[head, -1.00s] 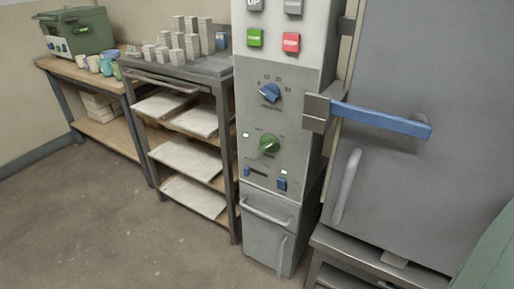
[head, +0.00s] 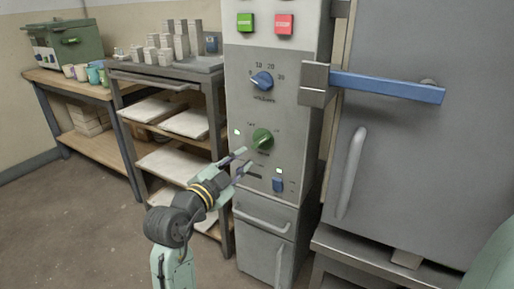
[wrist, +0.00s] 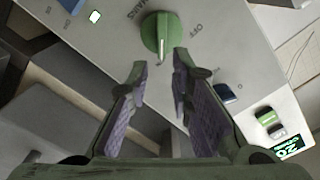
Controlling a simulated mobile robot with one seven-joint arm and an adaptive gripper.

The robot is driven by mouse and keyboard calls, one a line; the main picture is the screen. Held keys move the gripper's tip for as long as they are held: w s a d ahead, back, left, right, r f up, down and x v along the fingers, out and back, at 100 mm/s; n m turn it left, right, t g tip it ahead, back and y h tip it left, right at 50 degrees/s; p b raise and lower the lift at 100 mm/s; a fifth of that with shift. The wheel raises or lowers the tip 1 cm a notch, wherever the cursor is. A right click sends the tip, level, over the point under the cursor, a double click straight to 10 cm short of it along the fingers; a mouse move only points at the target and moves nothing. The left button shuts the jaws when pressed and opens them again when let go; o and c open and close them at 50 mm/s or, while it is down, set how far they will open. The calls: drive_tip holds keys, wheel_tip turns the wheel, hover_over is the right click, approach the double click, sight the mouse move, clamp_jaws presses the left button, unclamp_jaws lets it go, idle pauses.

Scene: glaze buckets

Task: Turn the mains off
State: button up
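The green mains knob (head: 262,139) is on the grey control panel (head: 245,180), below a blue dial (head: 261,81). In the wrist view the knob (wrist: 161,36) is at the top centre, with MAINS lettering to its left and OFF to its right. A pale pointer line on the knob points down the picture. My gripper (head: 243,159) is in front of the panel, just below and left of the knob. In the wrist view my gripper's fingers (wrist: 160,64) are spread and empty, apart from the knob, which lies beyond the gap between their tips.
A blue switch (head: 278,184) sits below the knob. Green (head: 245,22) and red (head: 284,24) buttons are above. A grey door with a blue lever handle (head: 388,87) stands to the right. A shelf rack (head: 172,75) stands left. The floor in front is clear.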

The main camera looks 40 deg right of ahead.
sight(261, 142)
drive_tip(key=p+x, duration=0.1)
drive_tip(key=x, duration=0.9)
drive_tip(key=shift+w+r, duration=0.1)
clamp_jaws()
